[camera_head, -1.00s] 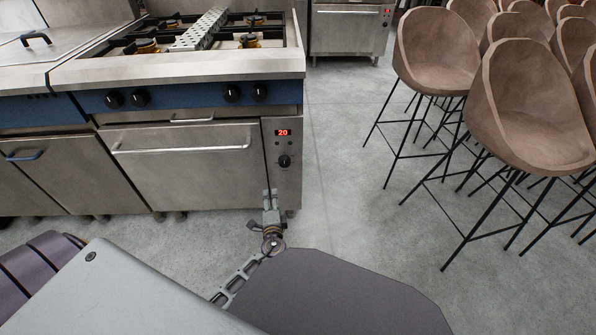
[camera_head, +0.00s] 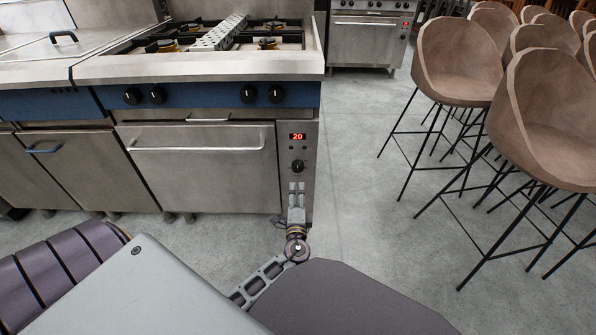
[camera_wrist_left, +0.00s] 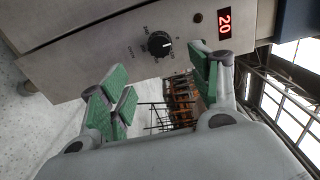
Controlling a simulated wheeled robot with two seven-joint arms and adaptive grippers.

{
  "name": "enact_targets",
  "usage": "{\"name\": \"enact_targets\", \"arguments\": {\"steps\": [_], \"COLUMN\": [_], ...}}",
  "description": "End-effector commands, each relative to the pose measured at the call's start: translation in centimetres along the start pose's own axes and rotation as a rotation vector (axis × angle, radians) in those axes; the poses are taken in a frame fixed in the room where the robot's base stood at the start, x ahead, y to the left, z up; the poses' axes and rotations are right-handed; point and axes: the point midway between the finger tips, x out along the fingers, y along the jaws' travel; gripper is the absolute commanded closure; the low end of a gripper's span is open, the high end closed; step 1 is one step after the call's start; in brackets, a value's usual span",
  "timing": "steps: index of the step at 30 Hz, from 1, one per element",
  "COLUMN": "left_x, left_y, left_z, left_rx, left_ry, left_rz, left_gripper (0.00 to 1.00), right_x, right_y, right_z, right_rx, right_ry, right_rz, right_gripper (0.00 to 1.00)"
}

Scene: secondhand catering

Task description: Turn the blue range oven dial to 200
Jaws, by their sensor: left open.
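The blue range (camera_head: 205,98) stands at the left, with a blue strip bearing several black knobs. Its oven dial (camera_head: 298,167) is a black knob on the right-hand steel panel, below a red display (camera_head: 298,137) reading 20. My left gripper (camera_head: 296,190) is just below the dial in the head view. In the left wrist view the dial (camera_wrist_left: 159,44) lies beyond and between the open green-padded fingers (camera_wrist_left: 160,90), apart from them. The display (camera_wrist_left: 224,24) also reads 20 there. Nothing is between the fingers. My right gripper does not show.
The oven door handle (camera_head: 198,149) runs across the door left of the panel. Brown bar stools (camera_head: 455,65) crowd the right side. Another steel oven (camera_head: 366,38) stands at the back. Grey floor (camera_head: 355,150) is clear between range and stools.

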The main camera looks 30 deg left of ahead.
Motion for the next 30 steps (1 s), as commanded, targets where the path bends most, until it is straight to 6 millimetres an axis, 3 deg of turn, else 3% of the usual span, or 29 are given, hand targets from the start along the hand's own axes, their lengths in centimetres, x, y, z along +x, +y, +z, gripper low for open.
{"name": "enact_targets", "arguments": {"steps": [30], "left_x": [9.9], "left_y": [0.1], "left_z": [0.0], "left_rx": [0.000], "left_ry": [-0.001], "left_rz": [-0.001], "left_gripper": [0.37], "right_x": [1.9], "right_y": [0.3], "right_z": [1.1], "right_rx": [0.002], "right_ry": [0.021], "right_rz": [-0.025], "right_gripper": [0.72]}}
